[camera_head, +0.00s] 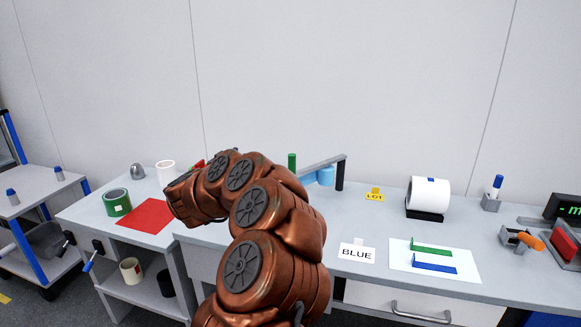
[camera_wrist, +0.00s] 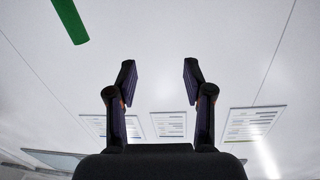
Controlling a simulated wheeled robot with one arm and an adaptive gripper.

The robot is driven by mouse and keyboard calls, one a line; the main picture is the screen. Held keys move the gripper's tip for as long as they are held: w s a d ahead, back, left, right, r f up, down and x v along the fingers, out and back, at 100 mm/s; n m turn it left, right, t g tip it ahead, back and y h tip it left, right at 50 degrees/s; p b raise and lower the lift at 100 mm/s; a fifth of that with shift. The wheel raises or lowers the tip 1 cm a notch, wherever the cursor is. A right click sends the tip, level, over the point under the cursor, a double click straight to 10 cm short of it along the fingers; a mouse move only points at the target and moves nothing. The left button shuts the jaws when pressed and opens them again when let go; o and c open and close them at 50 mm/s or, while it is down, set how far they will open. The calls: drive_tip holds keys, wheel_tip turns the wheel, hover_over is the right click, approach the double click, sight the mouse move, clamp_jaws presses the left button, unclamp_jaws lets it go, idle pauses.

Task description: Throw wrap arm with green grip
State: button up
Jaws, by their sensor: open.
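The wrap arm is a grey bar (camera_head: 325,163) at the back of the bench in the head view. It slants from a dark post (camera_head: 340,174) down left, where my own arm covers its lower part. The green grip (camera_head: 292,161) stands upright just above my arm. A green bar, seemingly this grip, shows at the upper left in the wrist view (camera_wrist: 70,20). My gripper (camera_wrist: 159,70) is open with nothing between its fingers, and the green bar is off to their left. My gripper is not clearly seen in the head view.
A light blue cylinder (camera_head: 326,176) is beside the post. A white roll (camera_head: 428,193), a yellow LOT sign (camera_head: 374,195) and a BLUE card (camera_head: 357,252) are to the right. A green tape roll (camera_head: 117,203) and a red mat (camera_head: 147,215) lie left. Wall panels (camera_wrist: 252,123) show beyond my fingers.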

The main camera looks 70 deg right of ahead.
sight(289, 161)
drive_tip(key=s+d+f+m+g, duration=0.2)
drive_tip(key=s+d+f+g, duration=0.15)
drive_tip(key=s+g, duration=0.45)
drive_tip(key=shift+s+d+f+t+y, duration=0.1)
drive_tip(key=shift+s+d+t, duration=0.45)
drive_tip(key=shift+d, duration=0.6)
drive_tip(key=shift+s+d+r+t+y, duration=0.1)
drive_tip(key=shift+s+d+t, duration=0.15)
drive_tip(key=shift+s+d, duration=0.75)
drive_tip(key=shift+s+d+f+t+y, duration=0.1)
drive_tip(key=shift+s+d+t, duration=0.3)
drive_tip(key=shift+d, duration=0.95)
clamp_jaws()
